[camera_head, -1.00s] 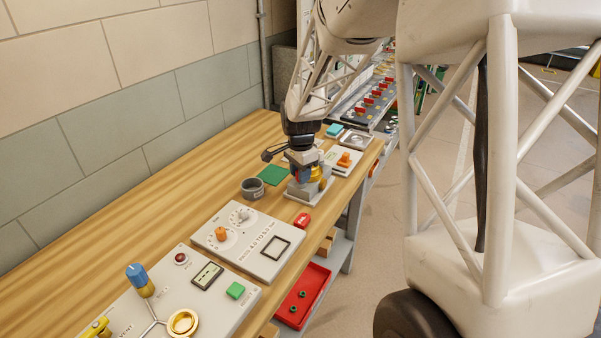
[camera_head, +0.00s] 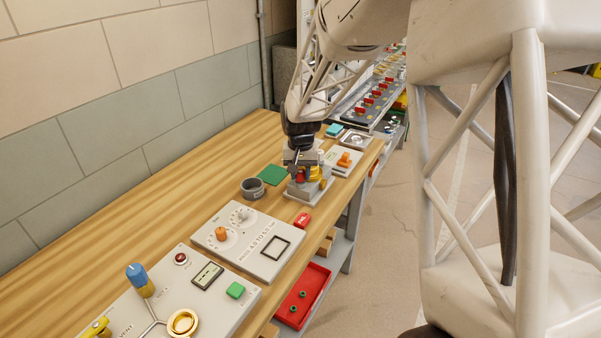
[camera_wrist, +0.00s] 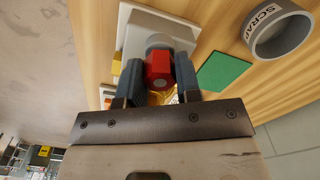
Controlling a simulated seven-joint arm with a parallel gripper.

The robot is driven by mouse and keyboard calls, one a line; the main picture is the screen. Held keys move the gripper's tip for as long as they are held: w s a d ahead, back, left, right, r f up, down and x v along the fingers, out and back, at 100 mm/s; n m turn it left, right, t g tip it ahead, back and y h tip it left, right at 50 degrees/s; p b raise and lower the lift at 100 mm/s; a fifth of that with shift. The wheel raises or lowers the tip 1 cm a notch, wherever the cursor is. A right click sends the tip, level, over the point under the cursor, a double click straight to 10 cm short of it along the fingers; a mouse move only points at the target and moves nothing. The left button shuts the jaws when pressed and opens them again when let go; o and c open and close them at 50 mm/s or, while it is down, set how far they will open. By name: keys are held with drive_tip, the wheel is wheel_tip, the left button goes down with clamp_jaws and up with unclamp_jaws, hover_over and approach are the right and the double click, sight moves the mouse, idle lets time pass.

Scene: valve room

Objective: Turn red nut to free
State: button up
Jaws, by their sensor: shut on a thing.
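The red nut (camera_wrist: 158,70) sits between the two fingers of my gripper (camera_wrist: 158,78) in the wrist view. The fingers are shut on it, one on each side. Behind the nut is a grey round part (camera_wrist: 160,42) on a pale base plate (camera_wrist: 130,32). In the head view my gripper (camera_head: 301,169) points down over this fixture at the bench's right part, and the red nut (camera_head: 300,175) shows only as a small patch. A yellow part (camera_head: 316,172) stands beside it. The far side of the nut is hidden.
A grey cup (camera_head: 252,188), labelled SCRAP in the wrist view (camera_wrist: 278,32), and a green square (camera_head: 273,174) lie close by on the wooden bench (camera_head: 165,190). Panels with knobs stand nearer. A red tray (camera_head: 303,294) is below the bench's edge.

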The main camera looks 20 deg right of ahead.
sight(300, 172)
drive_tip(key=shift+n, duration=1.1)
drive_tip(key=shift+r, duration=0.1)
drive_tip(key=o, duration=0.6)
drive_tip(key=shift+r, duration=0.1)
drive_tip(key=shift+r, duration=3.75)
